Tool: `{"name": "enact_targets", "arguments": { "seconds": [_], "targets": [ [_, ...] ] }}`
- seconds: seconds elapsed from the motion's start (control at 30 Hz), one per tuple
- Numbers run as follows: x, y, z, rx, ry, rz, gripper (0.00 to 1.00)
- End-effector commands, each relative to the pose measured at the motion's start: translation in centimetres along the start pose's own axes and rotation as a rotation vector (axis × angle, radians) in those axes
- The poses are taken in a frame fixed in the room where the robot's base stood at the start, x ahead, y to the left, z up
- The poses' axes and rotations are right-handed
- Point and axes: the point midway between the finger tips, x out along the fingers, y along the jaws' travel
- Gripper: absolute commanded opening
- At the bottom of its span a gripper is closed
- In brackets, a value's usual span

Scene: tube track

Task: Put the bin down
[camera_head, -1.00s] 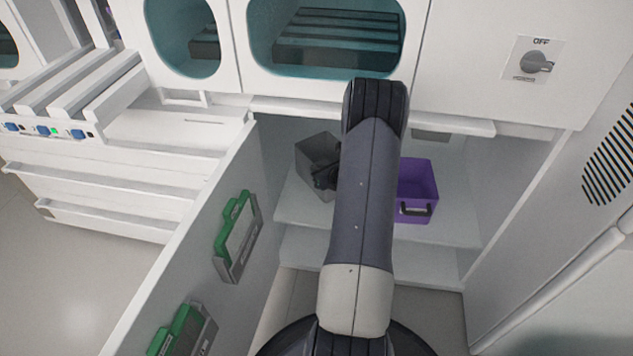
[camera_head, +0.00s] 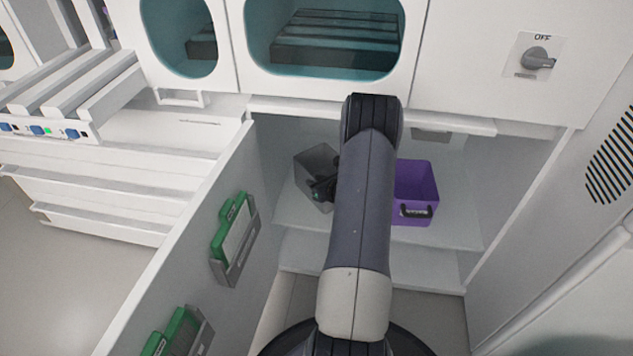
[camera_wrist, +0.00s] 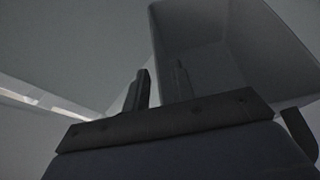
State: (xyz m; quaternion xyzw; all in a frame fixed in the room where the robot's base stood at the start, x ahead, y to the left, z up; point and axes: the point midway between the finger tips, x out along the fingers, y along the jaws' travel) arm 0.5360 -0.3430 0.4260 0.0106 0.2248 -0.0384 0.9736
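The grey bin (camera_head: 312,168) is in the open cabinet, over the left part of the shelf (camera_head: 350,232). My gripper (camera_head: 326,190) is at its front right side, partly hidden behind my arm. In the wrist view, the bin (camera_wrist: 235,50) fills the upper right. The fingers of my gripper (camera_wrist: 161,88) stand on either side of its near left wall and look shut on it. A dark piece like a handle (camera_wrist: 299,133) shows at the right edge. Whether the bin's bottom touches the shelf is hard to tell.
A purple bin (camera_head: 417,180) with a dark handle stands on the shelf to the right of my arm. The open cabinet door (camera_head: 185,260) with green holders (camera_head: 232,238) is on the left. The cabinet's right wall (camera_head: 510,205) bounds the space.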

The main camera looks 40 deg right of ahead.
Motion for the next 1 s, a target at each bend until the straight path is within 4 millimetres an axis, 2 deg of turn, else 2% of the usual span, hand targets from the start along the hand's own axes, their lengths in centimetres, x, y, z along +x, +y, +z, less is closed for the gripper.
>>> {"name": "enact_targets", "arguments": {
  "seconds": [0.27,0.37,0.8,1.0],
  "targets": [
    [-0.1,0.0,0.1,0.000,0.000,0.000,0.25],
    [-0.9,-0.1,0.2,0.001,0.000,-0.002,0.25],
    [-9.8,-0.1,0.3,0.002,0.000,-0.002,0.25],
    [-11.8,0.0,0.2,0.000,0.000,-0.001,0.25]
  ]
}}
